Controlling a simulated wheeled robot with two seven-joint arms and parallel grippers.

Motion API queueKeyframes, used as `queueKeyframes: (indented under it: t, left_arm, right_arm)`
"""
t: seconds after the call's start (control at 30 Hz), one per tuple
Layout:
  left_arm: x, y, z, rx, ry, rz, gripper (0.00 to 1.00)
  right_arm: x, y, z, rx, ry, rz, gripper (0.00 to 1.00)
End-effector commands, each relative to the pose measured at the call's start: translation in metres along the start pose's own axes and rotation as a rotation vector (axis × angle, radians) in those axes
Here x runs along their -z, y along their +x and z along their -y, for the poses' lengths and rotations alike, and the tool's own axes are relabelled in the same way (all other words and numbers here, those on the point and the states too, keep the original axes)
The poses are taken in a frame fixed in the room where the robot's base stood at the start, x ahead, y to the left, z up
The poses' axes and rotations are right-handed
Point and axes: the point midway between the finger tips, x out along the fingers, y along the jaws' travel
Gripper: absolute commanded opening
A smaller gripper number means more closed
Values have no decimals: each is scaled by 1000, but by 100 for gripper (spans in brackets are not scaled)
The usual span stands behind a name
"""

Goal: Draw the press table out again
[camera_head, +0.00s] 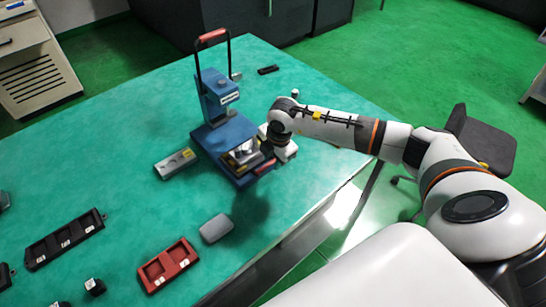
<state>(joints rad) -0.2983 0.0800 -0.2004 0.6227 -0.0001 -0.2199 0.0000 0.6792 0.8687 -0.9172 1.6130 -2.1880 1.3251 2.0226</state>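The blue press (215,100) stands on the green table, with a black lever frame and a red grip at its top. Its base is blue and reaches toward the front right. The press table (241,154) shows as a small metallic plate at the front of the base, with a red piece (264,167) at its front edge. My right gripper (266,152) is at the front right of the base, close by the press table and the red piece. Its fingers are small and partly hidden, so I cannot tell whether they grip anything. My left gripper is not in view.
A grey tray (175,163) lies left of the press. A red tray (168,266), a dark tray (65,240) and a grey rounded block (216,228) are nearer the front. A small black item (268,70) lies behind the press. The green table (120,190) is bare between them.

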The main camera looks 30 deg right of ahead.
Motion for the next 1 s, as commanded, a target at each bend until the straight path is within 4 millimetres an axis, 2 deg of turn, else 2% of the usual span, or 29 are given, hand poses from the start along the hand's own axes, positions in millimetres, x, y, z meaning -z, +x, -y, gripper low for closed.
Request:
queueKeyframes:
  t: [0.17, 0.5, 0.6, 0.8, 1.0]
  left_arm:
    - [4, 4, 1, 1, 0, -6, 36]
    - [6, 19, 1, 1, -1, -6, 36]
    - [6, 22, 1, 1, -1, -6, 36]
    - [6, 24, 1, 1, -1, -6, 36]
    - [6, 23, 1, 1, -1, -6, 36]
  right_arm:
    - [1, -16, 1, 4, -2, -1, 34]
    - [1, -87, 1, 6, 0, -1, 34]
    - [1, -102, 1, 5, 0, -1, 34]
    - [0, -118, 0, 3, 0, 0, 34]
    - [0, -120, 0, 1, 1, 0, 34]
